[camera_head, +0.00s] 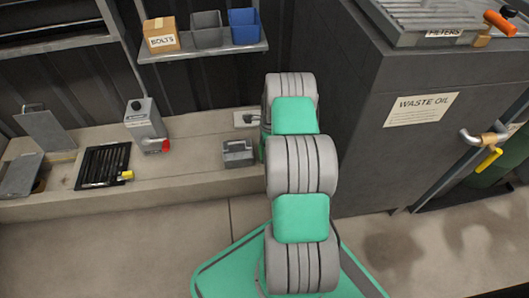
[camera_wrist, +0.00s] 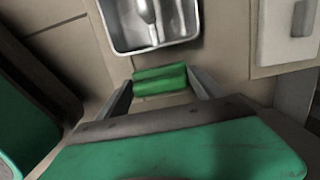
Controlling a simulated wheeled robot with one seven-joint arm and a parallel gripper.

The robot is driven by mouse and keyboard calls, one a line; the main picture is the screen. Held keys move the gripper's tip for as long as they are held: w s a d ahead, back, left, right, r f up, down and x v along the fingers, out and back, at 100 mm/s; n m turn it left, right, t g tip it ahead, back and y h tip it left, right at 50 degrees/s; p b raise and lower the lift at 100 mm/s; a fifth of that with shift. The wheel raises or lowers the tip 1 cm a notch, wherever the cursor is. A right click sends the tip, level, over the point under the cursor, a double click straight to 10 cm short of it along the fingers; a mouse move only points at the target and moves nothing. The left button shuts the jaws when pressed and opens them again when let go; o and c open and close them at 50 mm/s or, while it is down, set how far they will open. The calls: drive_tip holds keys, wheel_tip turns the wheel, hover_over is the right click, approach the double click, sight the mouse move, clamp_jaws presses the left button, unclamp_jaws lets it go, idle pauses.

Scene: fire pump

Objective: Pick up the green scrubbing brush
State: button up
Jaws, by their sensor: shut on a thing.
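The green scrubbing brush (camera_wrist: 158,76) shows in the wrist view as a small green block between my two fingers. My gripper (camera_wrist: 160,84) is shut on it, with one finger at each end of the block. The brush's far side and underside are hidden. In the head view my own arm hides the gripper, and I cannot make out the brush there.
The head view shows a bench (camera_head: 195,130), a grey caddy (camera_head: 238,154), a jug (camera_head: 143,122) and a waste oil cabinet (camera_head: 400,150).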

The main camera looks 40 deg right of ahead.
drive_tip(key=shift+c, duration=1.1)
drive_tip(key=shift+r, duration=0.5)
wheel_tip(320, 180, up, 3)
drive_tip(key=shift+r+p, duration=0.1)
drive_tip(key=shift+p, duration=0.95)
drive_tip(key=s+a+r+p, duration=0.7)
drive_tip(key=s+a+r, duration=0.1)
drive_tip(key=s+a, duration=0.1)
drive_tip(key=shift+s+a+r, duration=0.15)
drive_tip(key=shift+s+r, duration=0.25)
drive_tip(key=shift+s, duration=0.4)
